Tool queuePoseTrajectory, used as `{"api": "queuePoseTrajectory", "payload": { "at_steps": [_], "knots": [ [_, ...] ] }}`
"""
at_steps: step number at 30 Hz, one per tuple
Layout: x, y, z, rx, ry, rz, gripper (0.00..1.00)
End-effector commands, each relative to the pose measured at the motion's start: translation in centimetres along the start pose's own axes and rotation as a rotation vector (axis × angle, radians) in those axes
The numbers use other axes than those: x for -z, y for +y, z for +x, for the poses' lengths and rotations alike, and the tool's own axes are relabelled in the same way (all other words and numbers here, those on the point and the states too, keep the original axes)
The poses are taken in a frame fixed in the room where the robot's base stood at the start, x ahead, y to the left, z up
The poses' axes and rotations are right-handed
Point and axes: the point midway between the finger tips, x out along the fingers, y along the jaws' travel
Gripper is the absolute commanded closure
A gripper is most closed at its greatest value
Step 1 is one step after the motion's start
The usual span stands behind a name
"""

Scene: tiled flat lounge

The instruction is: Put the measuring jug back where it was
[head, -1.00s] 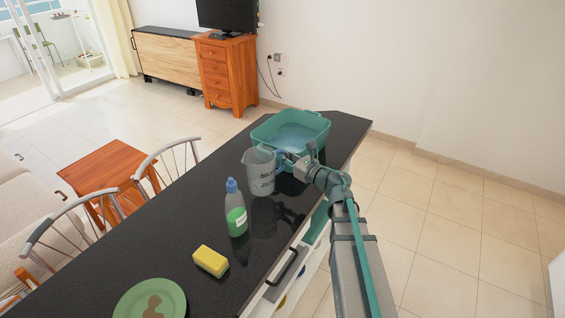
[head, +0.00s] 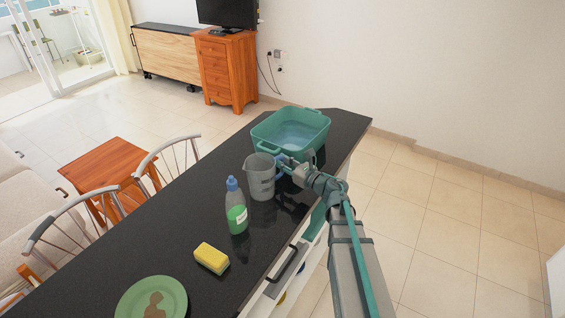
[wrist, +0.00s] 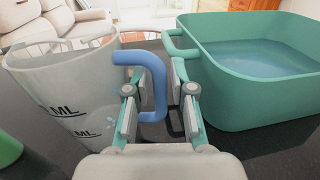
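The measuring jug (head: 262,180) is a clear grey jug with a blue handle, standing upright on the dark counter beside the green basin. In the wrist view the jug (wrist: 70,95) fills the left side, with dark ML markings on its wall. Its blue handle (wrist: 157,85) lies between the fingers of my gripper (wrist: 158,112). A gap shows between the handle and the right finger, so the gripper looks open around the handle. In the head view my gripper (head: 287,163) is at the jug's right side and partly hides the handle.
The green basin (head: 316,143) with water stands close behind and right of the jug. A soap bottle (head: 237,212), a yellow sponge (head: 211,258) and a green plate (head: 130,297) lie nearer along the counter (head: 180,240). Chairs stand along its left side.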

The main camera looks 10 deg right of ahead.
Motion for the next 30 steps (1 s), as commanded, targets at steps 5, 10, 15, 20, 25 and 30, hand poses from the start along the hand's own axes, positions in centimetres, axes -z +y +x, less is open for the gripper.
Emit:
{"api": "queuePoseTrajectory", "payload": {
  "at_steps": [5,10,15,20,25,30],
  "knots": [
    [0.0,0.0,0.0,0.000,0.000,0.000,0.63],
    [-0.1,0.0,0.0,0.000,0.000,0.000,0.63],
    [-0.4,0.0,-0.3,0.001,0.000,0.000,0.63],
    [-0.1,0.1,-3.0,0.003,-0.001,0.000,0.63],
    [-0.1,0.1,-6.5,0.004,0.000,-0.001,0.63],
    [-0.1,0.1,-9.5,0.003,0.001,-0.001,0.63]
  ]
}}
